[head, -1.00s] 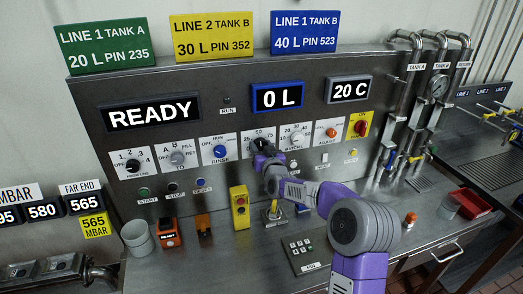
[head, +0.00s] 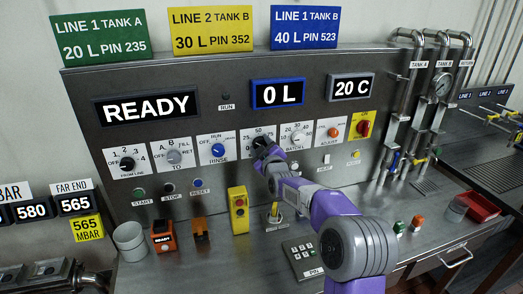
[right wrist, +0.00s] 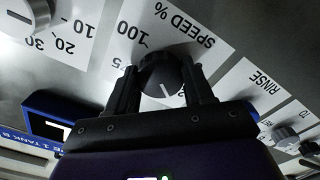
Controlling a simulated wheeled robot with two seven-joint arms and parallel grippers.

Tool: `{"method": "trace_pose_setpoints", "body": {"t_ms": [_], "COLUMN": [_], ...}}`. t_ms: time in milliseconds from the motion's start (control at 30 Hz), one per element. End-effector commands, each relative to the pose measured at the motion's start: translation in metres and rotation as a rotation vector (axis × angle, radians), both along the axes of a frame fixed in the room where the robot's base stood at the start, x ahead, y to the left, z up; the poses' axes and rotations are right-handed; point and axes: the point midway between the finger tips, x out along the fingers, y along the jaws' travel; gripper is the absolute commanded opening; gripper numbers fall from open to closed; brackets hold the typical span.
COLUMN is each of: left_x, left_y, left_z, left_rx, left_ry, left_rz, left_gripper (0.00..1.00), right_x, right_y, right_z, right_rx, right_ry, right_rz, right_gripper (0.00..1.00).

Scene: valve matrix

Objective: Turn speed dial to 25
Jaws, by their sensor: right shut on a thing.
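The speed dial (head: 262,139) is a black knob on a white plate marked 25, 50 and 75 in the head view, in the middle of the panel's dial row. In the right wrist view, which is upside down, the dial (right wrist: 162,76) sits between my right gripper's two black fingers (right wrist: 163,85). The gripper is shut on it. Its white pointer line aims down in that view, toward the panel's upper side; the number there is hidden by the gripper. "100" and "SPEED %" are readable. In the head view my right gripper (head: 263,147) covers the plate's lower part.
The batch dial (head: 297,139) is close on the right and the blue rinse dial (head: 218,150) on the left. The READY display (head: 147,107) and 0 L display (head: 277,95) are above.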

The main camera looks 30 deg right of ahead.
Motion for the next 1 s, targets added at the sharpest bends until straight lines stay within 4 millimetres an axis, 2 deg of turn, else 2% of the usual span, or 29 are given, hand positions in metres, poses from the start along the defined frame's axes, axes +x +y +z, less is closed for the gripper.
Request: {"method": "trace_pose_setpoints", "body": {"t_ms": [300, 800, 833, 967, 1000], "left_x": [0.0001, 0.0001, 0.0001, 0.0001, 0.0001], "left_y": [0.0000, 0.0000, 0.0000, 0.0000, 0.0000], "left_z": [-0.0057, -0.0060, -0.0060, -0.0060, -0.0060], "left_rx": [0.000, 0.000, 0.000, 0.000, 0.000], "left_ry": [0.000, 0.000, 0.000, 0.000, 0.000], "left_rz": [0.000, 0.000, 0.000, 0.000, 0.000], "left_gripper": [0.43, 0.43, 0.43, 0.43, 0.43], "right_x": [0.0001, 0.0000, 0.0000, 0.0000, 0.0000], "right_y": [0.0000, -0.0002, -0.0002, -0.0001, -0.0001], "right_z": [0.0006, 0.0012, 0.0012, 0.0009, 0.0008], "right_rx": [-0.099, -0.111, -0.111, -0.111, -0.111], "right_ry": [0.022, 0.025, 0.025, 0.025, 0.025], "right_rz": [0.000, 0.000, 0.000, 0.000, 0.000], "right_gripper": [0.21, 0.21, 0.56, 0.76, 0.77]}}
